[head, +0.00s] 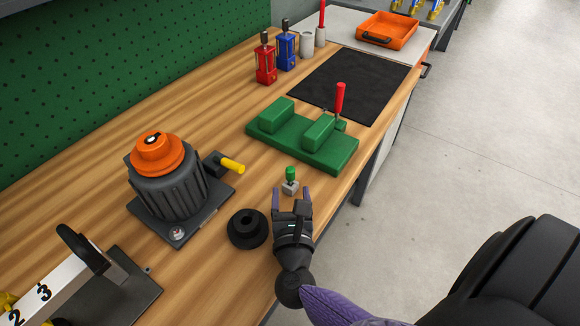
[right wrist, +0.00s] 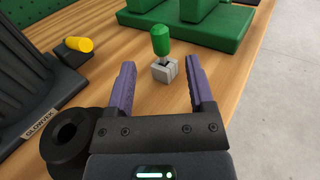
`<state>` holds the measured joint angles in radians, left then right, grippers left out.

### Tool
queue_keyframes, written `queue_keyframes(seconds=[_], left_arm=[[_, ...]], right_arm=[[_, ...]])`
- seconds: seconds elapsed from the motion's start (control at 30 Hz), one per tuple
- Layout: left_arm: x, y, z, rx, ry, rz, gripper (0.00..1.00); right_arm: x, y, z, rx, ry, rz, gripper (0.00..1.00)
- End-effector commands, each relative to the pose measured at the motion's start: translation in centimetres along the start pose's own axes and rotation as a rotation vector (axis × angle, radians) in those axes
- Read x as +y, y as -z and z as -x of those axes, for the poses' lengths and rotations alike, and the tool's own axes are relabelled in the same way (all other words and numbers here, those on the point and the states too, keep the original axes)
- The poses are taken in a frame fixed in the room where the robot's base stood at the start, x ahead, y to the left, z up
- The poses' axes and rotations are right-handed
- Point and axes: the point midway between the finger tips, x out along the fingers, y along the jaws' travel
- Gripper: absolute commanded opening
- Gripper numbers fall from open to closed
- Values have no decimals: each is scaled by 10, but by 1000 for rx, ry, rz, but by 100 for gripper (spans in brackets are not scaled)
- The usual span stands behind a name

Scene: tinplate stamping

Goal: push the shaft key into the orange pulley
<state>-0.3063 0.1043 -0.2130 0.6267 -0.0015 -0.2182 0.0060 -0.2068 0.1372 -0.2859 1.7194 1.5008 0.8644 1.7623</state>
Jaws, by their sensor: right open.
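The orange pulley (head: 157,152) sits on top of a dark ribbed motor (head: 168,190) at the left in the head view. A small dark slot with a pale spot shows at its top centre. A small piece with a green knob (head: 291,173) on a grey block (head: 290,188) stands on the table; in the right wrist view the green knob (right wrist: 161,40) and grey block (right wrist: 165,70) are upright ahead of the fingers. I cannot tell for sure whether this is the shaft key. My right gripper (head: 292,194) is open, its fingers just short of the block, with nothing between them. My left gripper is not seen.
A black ring (head: 247,229) lies left of my right gripper. A yellow handle (head: 232,166) sticks out beside the motor. A green fixture (head: 330,155) with a red-handled tool (head: 340,99) stands beyond. A black mat (head: 356,84) and orange tray (head: 387,30) lie farther back.

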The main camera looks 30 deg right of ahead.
Motion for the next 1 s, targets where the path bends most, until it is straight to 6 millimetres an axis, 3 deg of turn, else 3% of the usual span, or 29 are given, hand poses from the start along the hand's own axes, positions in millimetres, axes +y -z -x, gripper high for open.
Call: queue_keyframes(seconds=[0.3, 0.57, 0.87, 0.9, 1.0], left_arm=[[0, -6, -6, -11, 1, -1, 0], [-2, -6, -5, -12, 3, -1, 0], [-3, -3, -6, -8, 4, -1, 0], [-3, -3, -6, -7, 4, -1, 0], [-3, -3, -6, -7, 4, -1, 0]], right_arm=[[-1, 4, -56, -2, -1, 3, 68], [-1, 4, -60, 1, -1, 2, 68], [-1, 4, -60, 1, -1, 2, 5], [-1, 4, -60, 1, -1, 2, 0], [-1, 4, -60, 1, -1, 2, 0]])
